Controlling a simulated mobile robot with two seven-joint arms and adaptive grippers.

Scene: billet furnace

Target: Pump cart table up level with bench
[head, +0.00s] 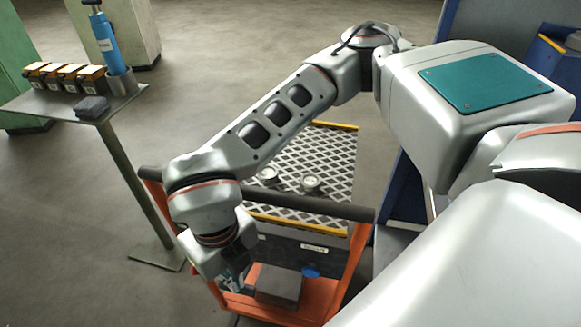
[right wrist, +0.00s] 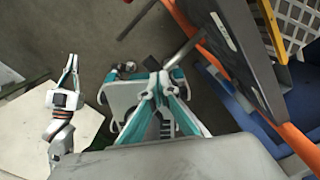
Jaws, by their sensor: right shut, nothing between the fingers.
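The cart table (head: 325,155) is a diamond-plate top with yellow edges, on an orange frame (head: 325,300) with a dark push bar (head: 330,210). A dark grey block, apparently the pump pedal (head: 278,284), sits low at the cart's near end. My right gripper (head: 235,283) is shut and empty, just left of that block. In the right wrist view, the right gripper (right wrist: 158,80) shows near a grey rod (right wrist: 185,50) with a dark pad; I cannot tell whether they touch. My left gripper (right wrist: 70,70) shows there at the left, its jaw state unclear.
Small round parts (head: 310,182) lie on the cart table. A blue structure (head: 408,190) stands right of the cart. Open floor lies left and behind.

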